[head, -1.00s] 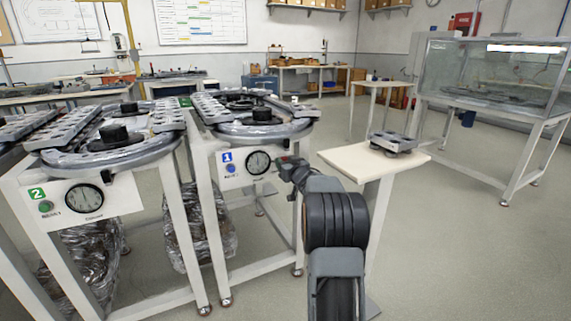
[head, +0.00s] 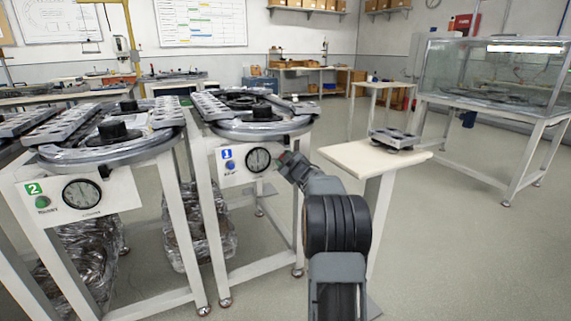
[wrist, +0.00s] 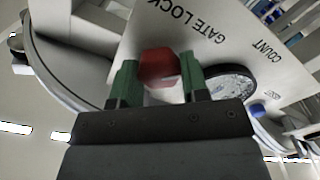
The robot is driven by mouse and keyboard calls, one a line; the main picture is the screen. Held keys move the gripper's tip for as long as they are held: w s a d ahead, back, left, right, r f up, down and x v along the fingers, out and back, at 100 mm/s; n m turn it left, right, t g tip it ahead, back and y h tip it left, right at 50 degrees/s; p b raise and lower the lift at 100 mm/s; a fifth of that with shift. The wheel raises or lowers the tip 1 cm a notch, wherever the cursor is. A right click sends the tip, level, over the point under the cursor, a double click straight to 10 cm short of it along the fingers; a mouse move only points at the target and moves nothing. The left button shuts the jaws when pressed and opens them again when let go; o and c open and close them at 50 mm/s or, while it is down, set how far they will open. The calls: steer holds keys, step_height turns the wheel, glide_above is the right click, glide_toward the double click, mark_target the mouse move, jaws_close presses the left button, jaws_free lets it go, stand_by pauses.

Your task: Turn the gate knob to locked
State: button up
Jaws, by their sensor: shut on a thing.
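The red gate knob (wrist: 160,66) sits on a white panel beside the printed words GATE LOCK in the wrist view. My gripper (wrist: 158,80) has its two green fingers on either side of the knob, shut on it. The knob's pointing and any lock marks are hard to make out. In the head view, my gripper (head: 281,160) is at the right side of the panel (head: 232,177) marked 1, and my wrist hides the knob there.
A dial (head: 258,160) and a blue button (head: 230,166) are on the same panel. A second station with panel 2 (head: 100,205) stands to the left. A small cream table (head: 345,155) carrying a grey part (head: 394,139) stands close on the right.

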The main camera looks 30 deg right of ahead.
steer(key=n+b, duration=0.1)
steer(key=n, duration=0.1)
steer(key=n+b, duration=0.1)
steer(key=n, duration=0.2)
steer(key=shift+f+n+b, duration=0.2)
steer(key=shift+n+b, duration=0.1)
steer(key=shift+b, duration=0.05)
steer(key=shift+n+b, duration=1.05)
steer(key=shift+n, duration=1.05)
steer(key=shift+a, duration=0.1)
steer(key=o, duration=0.9)
steer(key=shift+r, duration=0.1)
steer(key=shift+s, duration=0.1)
steer(key=shift+s+a+p, duration=0.3)
steer(key=shift+s+p, duration=0.1)
steer(key=shift+s, duration=1.85)
steer(key=shift+s+a+p, duration=0.35)
steer(key=shift+s, duration=1.9)
steer(key=shift+s+a+p, duration=0.3)
steer(key=shift+s+p, duration=0.1)
steer(key=shift+s, duration=1.85)
